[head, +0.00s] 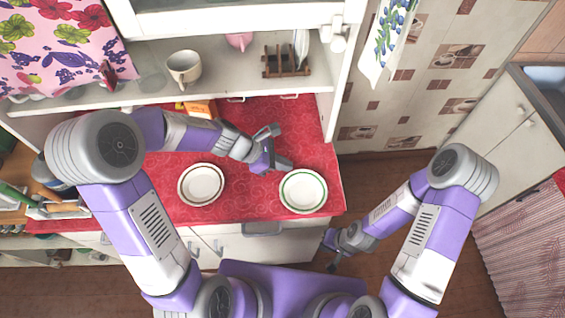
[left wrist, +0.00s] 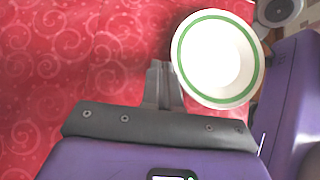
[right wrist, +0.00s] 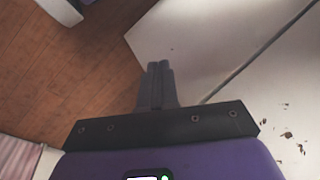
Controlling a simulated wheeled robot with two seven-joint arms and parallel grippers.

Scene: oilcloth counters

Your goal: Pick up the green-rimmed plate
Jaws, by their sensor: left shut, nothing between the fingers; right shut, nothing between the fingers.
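The green-rimmed plate (head: 303,191) lies on the red oilcloth near the counter's right front corner. It also shows in the left wrist view (left wrist: 217,62), just right of the fingertips. My left gripper (head: 286,164) is shut and empty, close to the plate's far left edge in the head view; I cannot tell whether it touches the rim. My right gripper (head: 332,262) is shut and empty, low in front of the counter. In the right wrist view its closed fingers (right wrist: 157,66) point past a pale cabinet front and the wooden floor.
A dark-rimmed plate (head: 201,184) lies left of the green-rimmed one on the red oilcloth (head: 245,202). A shelf above holds a cup (head: 184,67) and a wooden rack (head: 286,62). An orange box (head: 200,108) stands at the back.

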